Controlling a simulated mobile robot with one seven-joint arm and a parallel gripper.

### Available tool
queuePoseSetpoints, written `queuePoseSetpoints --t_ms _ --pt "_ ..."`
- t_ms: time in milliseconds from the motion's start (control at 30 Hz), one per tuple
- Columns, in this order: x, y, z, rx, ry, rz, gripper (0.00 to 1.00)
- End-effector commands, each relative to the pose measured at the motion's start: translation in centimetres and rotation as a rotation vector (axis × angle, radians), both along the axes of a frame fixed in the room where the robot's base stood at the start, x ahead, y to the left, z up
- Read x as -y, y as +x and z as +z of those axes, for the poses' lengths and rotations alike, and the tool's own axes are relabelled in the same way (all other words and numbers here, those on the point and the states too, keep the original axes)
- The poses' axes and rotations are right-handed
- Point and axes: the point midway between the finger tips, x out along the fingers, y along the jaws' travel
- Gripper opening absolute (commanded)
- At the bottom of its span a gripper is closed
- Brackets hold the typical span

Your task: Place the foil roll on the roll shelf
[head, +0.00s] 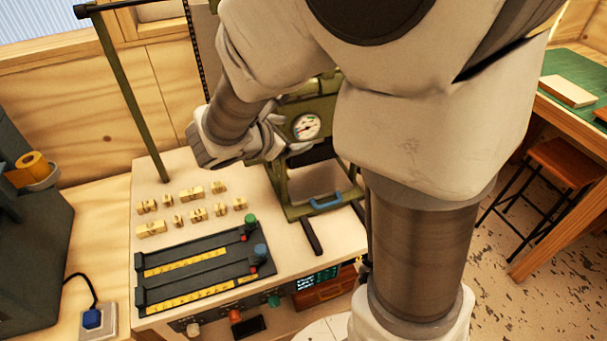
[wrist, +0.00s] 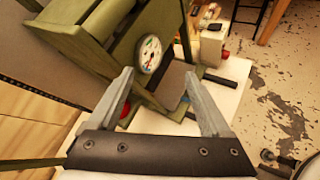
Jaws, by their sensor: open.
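A gold-orange roll (head: 33,164) sits at the far left in the head view, on or beside a pale round part on top of a dark grey box. It may be the foil roll, but I cannot tell for sure. No roll shows in the wrist view, and I cannot make out a roll shelf. My gripper (wrist: 157,88) is open in the wrist view, with nothing between its fingers. It is close to a green press with a round dial (wrist: 150,54). In the head view my arm hides part of the press and much of my gripper.
The green press has a blue handle (head: 326,202) and stands on a pale bench (head: 185,182). Several brass type pieces (head: 197,212) and a black tray with yellow strips (head: 205,265) lie on the bench. A stool (head: 565,160) and a green-topped table (head: 575,80) stand at right.

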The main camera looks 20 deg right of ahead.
Motion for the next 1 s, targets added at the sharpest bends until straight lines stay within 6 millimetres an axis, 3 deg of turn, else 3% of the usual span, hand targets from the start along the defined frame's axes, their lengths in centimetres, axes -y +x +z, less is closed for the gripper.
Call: queuePoseSetpoints --t_ms 100,200,367,500,800,1000 --pt "2.4 -3.9 1.9 0.099 0.181 -0.227 0.82" --pt "3.4 -7.1 2.7 0.177 0.340 -0.408 0.82" --pt "3.4 -11.9 3.5 0.302 0.614 -0.683 0.82" --pt "2.2 -15.2 4.1 0.405 0.870 -0.905 0.82" --pt "-2.3 -19.2 5.9 0.544 1.382 -1.256 0.82" --pt "-3.7 -19.9 6.6 0.561 1.521 -1.338 0.82"
